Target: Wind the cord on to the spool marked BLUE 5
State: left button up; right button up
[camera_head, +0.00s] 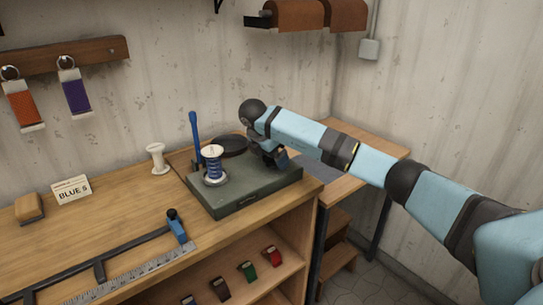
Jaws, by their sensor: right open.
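A white spool with blue cord on it (213,165) stands upright at the front left of a grey-green box-like device (245,195). An empty white spool (157,158) stands on the wooden bench left of the device. A small card reading BLUE 5 (71,190) stands further left on the bench. A blue upright handle (195,130) and a dark round disc (232,145) are at the back of the device. My right gripper (276,158) is open at the device's back right; its fingers are small and partly hidden. My left gripper is not in view.
A blue-ended clamp (175,225) and a steel ruler (135,275) lie along the bench front. A tan block (29,207) is at the left. Colored pieces (247,270) sit on the shelf below. A lower side table (365,140) is at the right.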

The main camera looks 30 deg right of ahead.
pick_arm(q)
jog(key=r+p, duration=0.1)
jog(key=p, duration=0.1)
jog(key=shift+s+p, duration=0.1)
jog(key=shift+p, duration=0.25)
pick_arm(e)
jog(key=v, duration=1.3)
jog(key=shift+r, duration=0.45)
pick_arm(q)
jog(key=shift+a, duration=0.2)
